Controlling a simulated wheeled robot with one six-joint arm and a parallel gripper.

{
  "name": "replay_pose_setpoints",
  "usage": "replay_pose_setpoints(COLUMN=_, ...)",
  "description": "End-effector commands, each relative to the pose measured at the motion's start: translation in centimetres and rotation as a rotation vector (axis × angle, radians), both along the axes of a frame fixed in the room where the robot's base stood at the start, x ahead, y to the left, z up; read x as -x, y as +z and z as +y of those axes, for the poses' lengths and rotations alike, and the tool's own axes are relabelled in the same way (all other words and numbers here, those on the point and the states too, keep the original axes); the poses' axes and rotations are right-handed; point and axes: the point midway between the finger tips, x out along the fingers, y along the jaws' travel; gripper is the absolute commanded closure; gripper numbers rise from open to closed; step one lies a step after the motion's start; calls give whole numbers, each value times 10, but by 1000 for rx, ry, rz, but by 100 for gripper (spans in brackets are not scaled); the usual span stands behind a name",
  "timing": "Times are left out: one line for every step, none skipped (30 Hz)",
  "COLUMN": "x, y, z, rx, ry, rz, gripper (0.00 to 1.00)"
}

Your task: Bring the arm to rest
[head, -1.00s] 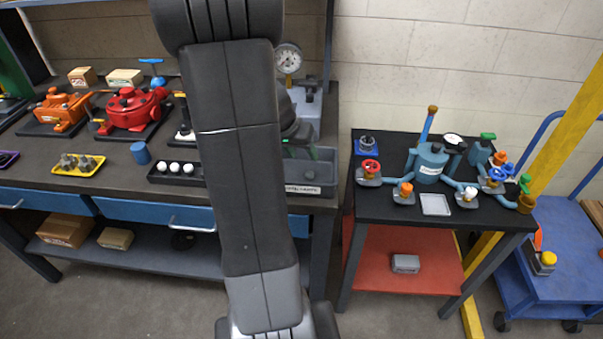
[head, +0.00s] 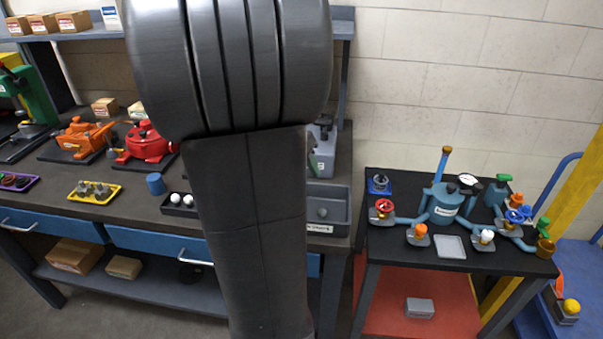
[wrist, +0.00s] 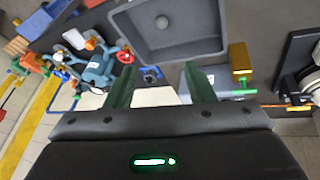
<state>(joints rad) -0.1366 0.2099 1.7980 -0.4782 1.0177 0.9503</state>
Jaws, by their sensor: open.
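My gripper (wrist: 161,82) shows in the wrist view with its two green fingers apart and nothing between them. Beyond the fingertips in that view is a grey bin (wrist: 205,50) with a round grey piece (wrist: 162,22) inside; the gripper is apart from it. In the head view my dark arm fills the middle, raised close to the camera, and hides my gripper. The grey bin (head: 341,228) shows at the right end of the workbench, partly behind the arm.
The workbench (head: 128,208) holds an orange motor (head: 80,138), a red motor (head: 146,145), a yellow tray (head: 79,197) and a blue cylinder (head: 155,184). Right of it, a black-topped table (head: 390,244) carries a blue vessel (head: 443,205) with valves.

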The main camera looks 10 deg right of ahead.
Motion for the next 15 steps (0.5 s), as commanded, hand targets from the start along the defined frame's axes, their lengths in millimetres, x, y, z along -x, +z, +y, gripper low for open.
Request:
replay_pose_setpoints(x=0, y=0, z=0, rx=0, ry=0, rz=0, gripper=51)
replay_pose_setpoints(x=0, y=-1, z=0, rx=0, ry=0, rz=0, gripper=51)
replay_pose_setpoints(x=0, y=-1, z=-1, rx=0, ry=-1, rz=1, gripper=51)
replay_pose_setpoints(x=0, y=-3, z=-1, rx=0, ry=-1, rz=1, gripper=51)
replay_pose_setpoints(x=-1, y=-4, z=-2, rx=0, ry=-1, rz=1, gripper=51)
replay_pose_setpoints(x=-1, y=-8, z=-3, rx=0, ry=-1, rz=3, gripper=51)
replay_pose_setpoints(x=-2, y=-11, z=-5, rx=1, ry=-2, rz=4, gripper=51)
replay_pose_setpoints(x=-2, y=-14, z=-6, rx=1, ry=-2, rz=4, gripper=51)
replay_pose_setpoints(x=-4, y=-19, z=-8, rx=1, ry=-2, rz=4, gripper=51)
replay_pose_setpoints(x=-5, y=-24, z=-10, rx=1, ry=-1, rz=5, gripper=51)
replay_pose_setpoints(x=-6, y=-29, z=-12, rx=1, ry=-1, rz=5, gripper=51)
replay_pose_setpoints(x=-7, y=-36, z=-15, rx=2, ry=-3, rz=6, gripper=51)
replay_pose_setpoints(x=-8, y=-41, z=-17, rx=1, ry=-4, rz=7, gripper=51)
replay_pose_setpoints(x=-10, y=-46, z=-19, rx=1, ry=-4, rz=5, gripper=51)
replay_pose_setpoints(x=-11, y=-53, z=-22, rx=2, ry=-2, rz=6, gripper=51)
